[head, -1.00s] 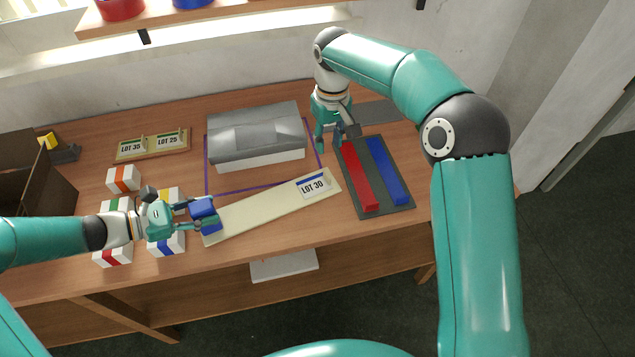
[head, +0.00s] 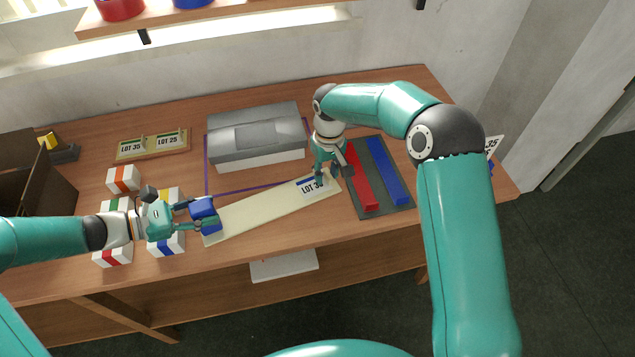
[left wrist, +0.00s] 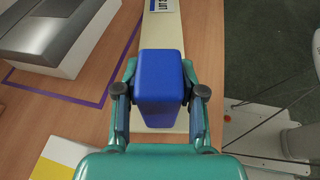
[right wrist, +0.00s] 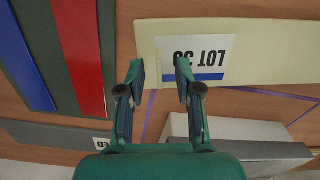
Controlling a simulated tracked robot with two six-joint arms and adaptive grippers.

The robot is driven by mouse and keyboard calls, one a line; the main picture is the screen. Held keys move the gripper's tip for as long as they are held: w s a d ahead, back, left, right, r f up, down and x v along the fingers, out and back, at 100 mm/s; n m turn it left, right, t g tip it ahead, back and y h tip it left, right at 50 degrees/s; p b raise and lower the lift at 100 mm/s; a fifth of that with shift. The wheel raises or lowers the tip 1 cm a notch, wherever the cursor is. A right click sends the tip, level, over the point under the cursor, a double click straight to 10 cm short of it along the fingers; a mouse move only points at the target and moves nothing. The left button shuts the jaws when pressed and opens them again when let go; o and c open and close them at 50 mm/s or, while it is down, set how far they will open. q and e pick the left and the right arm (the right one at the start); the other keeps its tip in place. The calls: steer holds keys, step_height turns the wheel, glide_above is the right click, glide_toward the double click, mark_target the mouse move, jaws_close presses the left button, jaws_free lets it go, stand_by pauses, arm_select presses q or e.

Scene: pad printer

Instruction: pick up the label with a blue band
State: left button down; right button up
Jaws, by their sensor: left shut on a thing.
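The label with a blue band (head: 309,189), printed LOT 30, lies at the right end of a long cream strip (head: 246,212). It also shows in the right wrist view (right wrist: 209,60), with its blue band along one edge. My right gripper (head: 324,176) is over the label and partly hides it in the head view. Its jaws are apart and empty, with one finger overlapping the label's edge in the right wrist view (right wrist: 160,72). My left gripper (head: 207,215) is shut on a blue block (left wrist: 160,75) at the strip's left end.
A grey-lidded box (head: 256,133) stands behind the strip. Right of it, red (head: 361,184) and blue (head: 385,172) bars lie on a dark mat (head: 399,207). Several banded boxes (head: 112,257) surround my left gripper. A wooden holder (head: 152,153) bears two labels.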

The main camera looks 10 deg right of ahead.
mark_target(326, 173)
arm_select(q)
steer(key=shift+s+f, duration=0.1)
steer(key=shift+f, duration=0.25)
arm_select(e)
jaws_close()
steer(key=shift+r, duration=0.1)
step_height(326, 173, up, 10)
stand_by(0.4)
stand_by(0.4)
arm_select(q)
steer(key=c, duration=1)
jaws_free()
steer(key=o, duration=0.4)
steer(key=shift+r, duration=0.1)
